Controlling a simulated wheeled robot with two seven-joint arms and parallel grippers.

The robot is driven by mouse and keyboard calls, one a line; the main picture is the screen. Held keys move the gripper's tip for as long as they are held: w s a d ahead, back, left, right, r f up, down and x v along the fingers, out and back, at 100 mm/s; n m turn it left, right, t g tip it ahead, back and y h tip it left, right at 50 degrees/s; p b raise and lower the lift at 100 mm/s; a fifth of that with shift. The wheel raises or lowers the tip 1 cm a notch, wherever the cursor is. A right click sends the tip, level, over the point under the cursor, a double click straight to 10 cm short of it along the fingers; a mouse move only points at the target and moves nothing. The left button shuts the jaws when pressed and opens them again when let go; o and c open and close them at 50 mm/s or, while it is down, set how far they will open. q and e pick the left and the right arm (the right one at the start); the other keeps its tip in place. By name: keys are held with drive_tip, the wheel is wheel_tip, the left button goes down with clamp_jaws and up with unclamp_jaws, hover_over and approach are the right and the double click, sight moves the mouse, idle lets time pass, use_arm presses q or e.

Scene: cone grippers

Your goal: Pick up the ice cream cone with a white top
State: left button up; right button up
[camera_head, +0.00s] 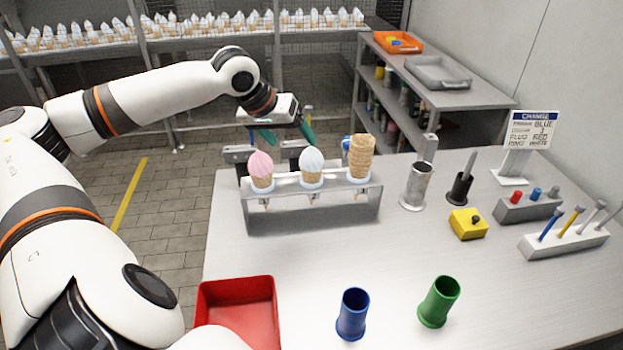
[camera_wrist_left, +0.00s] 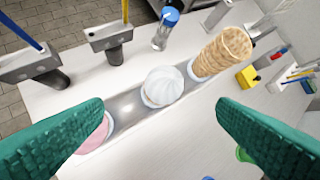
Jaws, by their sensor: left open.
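The cone with a white top (camera_head: 311,163) stands upright in the middle of a metal cone rack (camera_head: 340,207). It also shows in the left wrist view (camera_wrist_left: 163,86), seen from above between my fingers. A pink-topped cone (camera_head: 261,168) stands to its left in the rack, and a stack of empty cones (camera_head: 361,157) to its right. My left gripper (camera_head: 287,135) is open and empty, above and behind the rack; its green fingers (camera_wrist_left: 162,125) are spread wide in the wrist view. My right gripper is not in view.
A red bin (camera_head: 237,311), a blue cup (camera_head: 352,314) and a green cup (camera_head: 439,302) stand at the front of the table. A metal cylinder (camera_head: 415,187) and a yellow box (camera_head: 468,223) are to the right.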

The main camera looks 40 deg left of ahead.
sight(311, 163)
use_arm(q)
drive_tip(key=p+x, duration=0.2)
drive_tip(key=x, duration=1)
drive_tip(key=shift+d+p, duration=0.1)
drive_tip(key=shift+p, duration=0.2)
drive_tip(key=shift+r, duration=0.1)
drive_tip(key=c, duration=0.8)
